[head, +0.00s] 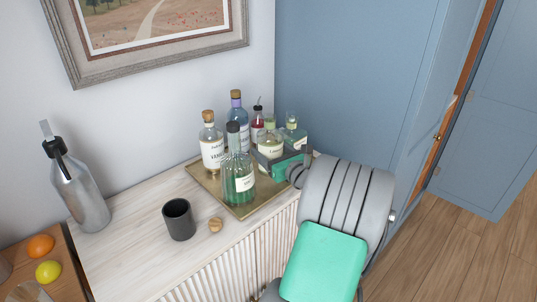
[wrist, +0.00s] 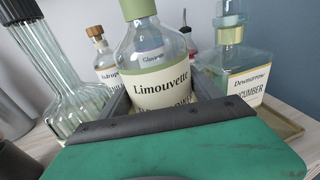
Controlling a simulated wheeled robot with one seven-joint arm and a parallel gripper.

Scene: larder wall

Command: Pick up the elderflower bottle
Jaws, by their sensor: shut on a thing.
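My gripper (head: 272,160) reaches in over the tray from the right. It is shut on the clear bottle labelled Limouvette (wrist: 160,87), which has a pale green cap and a second label line partly hidden by the gripper. This bottle also shows in the head view (head: 270,140), upright among the others, its lower part hidden by the gripper. I cannot tell whether its base touches the tray.
The brass tray (head: 243,210) also holds a ribbed green bottle (head: 238,175), a corked bottle (head: 212,150), a blue-violet bottle (head: 236,112), a red bottle (head: 257,122) and a Dewmarrow Cucumber bottle (wrist: 245,75). A dark cup (head: 179,220) stands left on the cabinet.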

